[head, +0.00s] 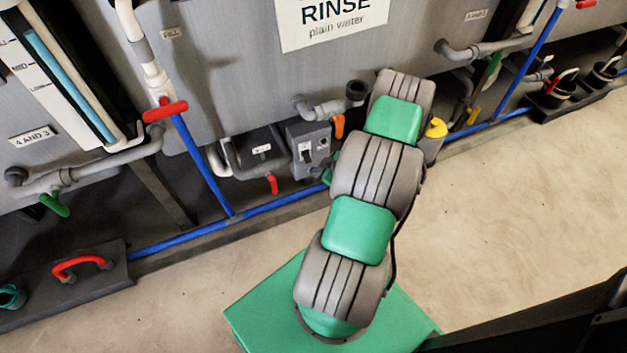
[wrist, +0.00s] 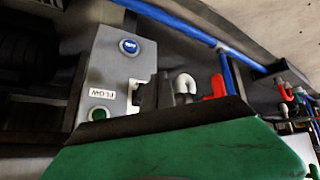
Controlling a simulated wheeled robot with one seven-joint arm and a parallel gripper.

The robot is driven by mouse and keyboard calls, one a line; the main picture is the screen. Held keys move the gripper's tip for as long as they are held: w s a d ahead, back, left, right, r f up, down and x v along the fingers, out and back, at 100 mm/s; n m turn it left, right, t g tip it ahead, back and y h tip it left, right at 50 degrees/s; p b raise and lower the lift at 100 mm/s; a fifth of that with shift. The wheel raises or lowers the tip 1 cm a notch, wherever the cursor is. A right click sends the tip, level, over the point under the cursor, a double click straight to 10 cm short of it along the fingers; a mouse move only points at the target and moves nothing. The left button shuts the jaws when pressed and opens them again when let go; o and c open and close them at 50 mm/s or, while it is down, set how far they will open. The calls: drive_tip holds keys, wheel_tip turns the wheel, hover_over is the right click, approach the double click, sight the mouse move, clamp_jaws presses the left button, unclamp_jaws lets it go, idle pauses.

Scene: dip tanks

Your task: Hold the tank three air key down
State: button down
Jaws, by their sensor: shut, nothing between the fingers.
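A grey control box (head: 308,147) stands low in front of the rinse tank in the head view, with a small label and controls on its face. In the wrist view the grey box (wrist: 112,72) shows a blue round button (wrist: 128,46), a green round button (wrist: 98,113) and a small light part between them. I cannot read which control is the tank three air key. My gripper (wrist: 148,94) is shut and empty, its dark fingertips at or close to that light part. Contact cannot be told. In the head view my arm largely hides the gripper.
The tank wall carries a RINSE sign (head: 334,20). Blue pipes (head: 290,203) run along its foot. Red valve handles (head: 166,110), a green valve handle (head: 54,205) and a yellow handle (head: 436,128) stick out nearby. The floor (head: 500,200) at right is clear.

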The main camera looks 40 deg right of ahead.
drive_tip(key=s+f+b, duration=0.1)
drive_tip(key=s+f, duration=0.1)
drive_tip(key=f, duration=0.4)
drive_tip(key=s+d+f+t+h+b, duration=0.1)
drive_tip(key=s+f+b, duration=0.1)
drive_tip(key=f, duration=0.4)
drive_tip(key=shift+s+d+m, duration=0.3)
drive_tip(key=shift+s+m, duration=0.1)
drive_tip(key=w+d+b, duration=0.2)
drive_tip(key=w, duration=0.6)
drive_tip(key=shift+w+d+b, duration=0.25)
drive_tip(key=shift+b, duration=0.05)
idle(0.7)
drive_tip(key=shift+w+d+b, duration=0.1)
drive_tip(key=shift+w+b, duration=0.3)
drive_tip(key=shift+w+d+b, duration=0.15)
drive_tip(key=shift+w+b, duration=0.15)
drive_tip(key=shift+w, duration=0.1)
idle(1.8)
